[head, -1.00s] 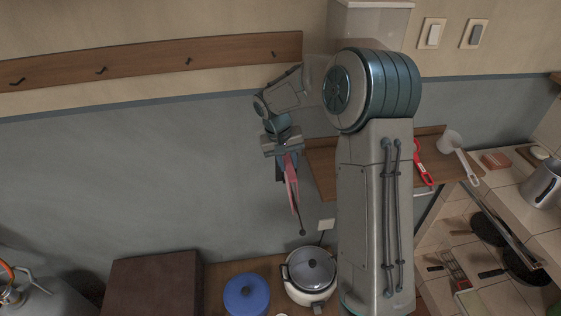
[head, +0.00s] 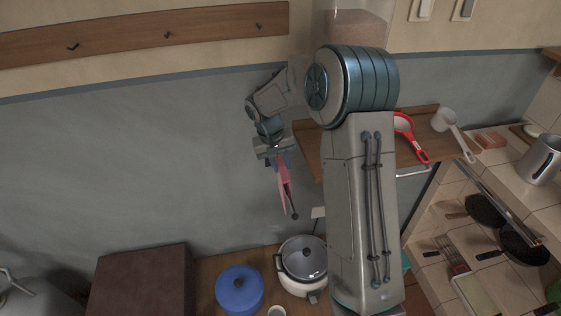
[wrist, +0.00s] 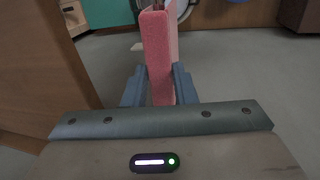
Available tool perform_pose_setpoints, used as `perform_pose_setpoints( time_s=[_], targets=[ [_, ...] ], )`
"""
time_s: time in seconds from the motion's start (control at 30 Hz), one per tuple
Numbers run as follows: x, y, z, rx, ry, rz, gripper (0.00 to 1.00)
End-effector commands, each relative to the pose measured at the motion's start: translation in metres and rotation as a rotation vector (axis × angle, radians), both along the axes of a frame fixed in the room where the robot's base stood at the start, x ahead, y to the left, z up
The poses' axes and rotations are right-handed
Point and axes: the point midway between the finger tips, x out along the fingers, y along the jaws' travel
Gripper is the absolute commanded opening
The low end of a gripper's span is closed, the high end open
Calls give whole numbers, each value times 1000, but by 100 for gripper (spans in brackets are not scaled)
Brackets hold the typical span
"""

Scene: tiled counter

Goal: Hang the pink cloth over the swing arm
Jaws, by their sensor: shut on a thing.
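The pink cloth (head: 283,172) hangs as a narrow folded strip below my gripper (head: 279,158). The wrist view shows the cloth (wrist: 158,50) pinched between the two blue fingers of my gripper (wrist: 158,88). A thin dark rod with a ball tip, which looks like the swing arm (head: 294,215), shows just beside the cloth's lower end in the head view. Most of the rod is hidden behind the cloth and gripper. I cannot tell whether the cloth touches it or lies over it.
A wooden wall shelf (head: 312,143) is right of my gripper, with a red-handled strainer (head: 411,135) on it. A hook rail (head: 120,35) is at upper left. The wall to the left is clear.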

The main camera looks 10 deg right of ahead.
Motion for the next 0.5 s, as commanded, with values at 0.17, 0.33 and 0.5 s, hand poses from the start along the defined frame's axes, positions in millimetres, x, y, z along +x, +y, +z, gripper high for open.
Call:
perform_pose_setpoints(
  time_s=[0.17, 0.33, 0.5],
  targets=[
    [0, 0, -18, -1, 2, 0, 0],
    [0, 2, -29, 0, 1, 3, 0],
    [0, 2, -35, 1, 0, 3, 0]
  ],
)
